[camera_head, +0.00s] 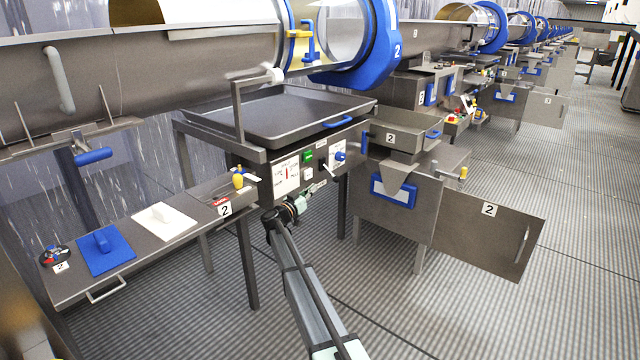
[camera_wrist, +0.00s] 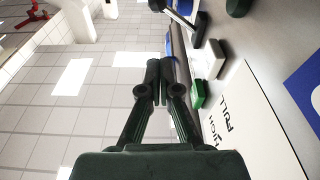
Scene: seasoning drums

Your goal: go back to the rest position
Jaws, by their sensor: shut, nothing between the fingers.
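My gripper (camera_head: 318,187) is at the front of the control panel of station 2, close to its lower edge in the head view. In the wrist view its two dark fingers (camera_wrist: 159,70) are together with nothing held. I cannot tell whether the fingers touch the panel.
A flat tray (camera_head: 285,113) lies above the panel. An open metal door (camera_head: 488,236) stands at right. The floor (camera_head: 420,310) in front is clear.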

